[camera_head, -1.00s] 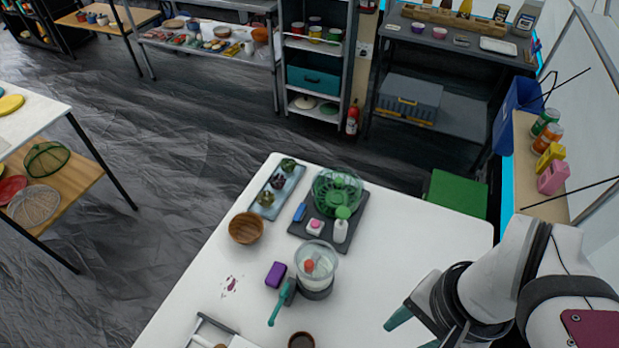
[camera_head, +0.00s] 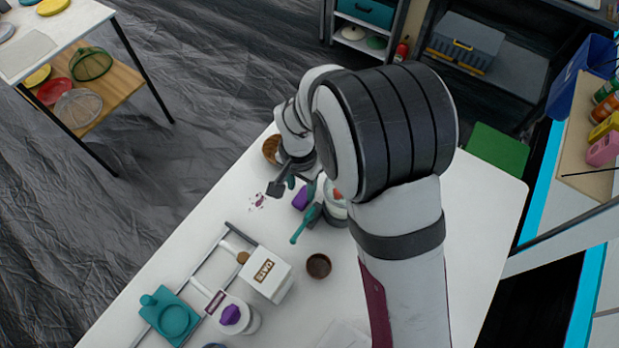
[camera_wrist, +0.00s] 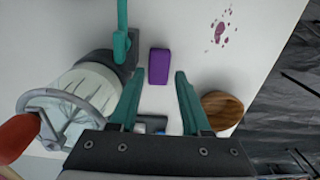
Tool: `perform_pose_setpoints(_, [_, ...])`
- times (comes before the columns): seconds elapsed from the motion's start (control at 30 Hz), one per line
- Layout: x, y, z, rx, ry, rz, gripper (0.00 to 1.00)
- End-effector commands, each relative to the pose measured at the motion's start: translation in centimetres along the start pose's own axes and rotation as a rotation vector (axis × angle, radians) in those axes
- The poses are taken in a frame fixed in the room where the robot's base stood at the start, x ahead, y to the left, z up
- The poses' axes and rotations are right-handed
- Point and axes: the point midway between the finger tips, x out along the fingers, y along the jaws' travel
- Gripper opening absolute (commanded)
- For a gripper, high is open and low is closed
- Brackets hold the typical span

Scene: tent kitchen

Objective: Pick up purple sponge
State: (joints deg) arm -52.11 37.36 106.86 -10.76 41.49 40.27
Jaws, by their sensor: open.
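The purple sponge (camera_head: 300,199) is a small block lying on the white table (camera_head: 190,262), partly hidden by my arm in the head view. In the wrist view the purple sponge (camera_wrist: 160,66) shows whole, between and a little beyond my fingertips, with a gap on each side. My gripper (camera_wrist: 159,74) has two teal fingers spread apart with nothing held. In the head view my gripper (camera_head: 283,186) hangs over the table just left of the sponge. Its exact height above the table I cannot tell.
A wooden bowl (camera_wrist: 221,108) is at right. Purple stains (camera_wrist: 219,33) mark bare table. A brown cup (camera_head: 318,265) stands nearer the front.

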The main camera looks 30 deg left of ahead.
Motion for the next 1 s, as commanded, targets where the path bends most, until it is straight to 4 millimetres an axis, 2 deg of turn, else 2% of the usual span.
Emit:
perform_pose_setpoints(0.1, [2.5,0.2,0.0,0.0,-0.003,0.003,0.47])
perform_pose_setpoints(0.17, [3.3,0.2,0.0,0.0,-0.003,0.003,0.47])
perform_pose_setpoints(0.4, [3.7,0.1,0.0,0.0,-0.001,0.0,0.47])
perform_pose_setpoints(0.43, [3.7,0.1,0.0,0.0,-0.001,0.0,0.46])
perform_pose_setpoints(0.6, [3.7,0.1,0.0,0.0,-0.001,0.0,0.15])
perform_pose_setpoints(0.7, [3.7,0.1,0.0,0.0,-0.001,0.0,0.0])
perform_pose_setpoints(1.0, [3.2,0.1,-0.1,0.0,0.001,-0.001,0.0])
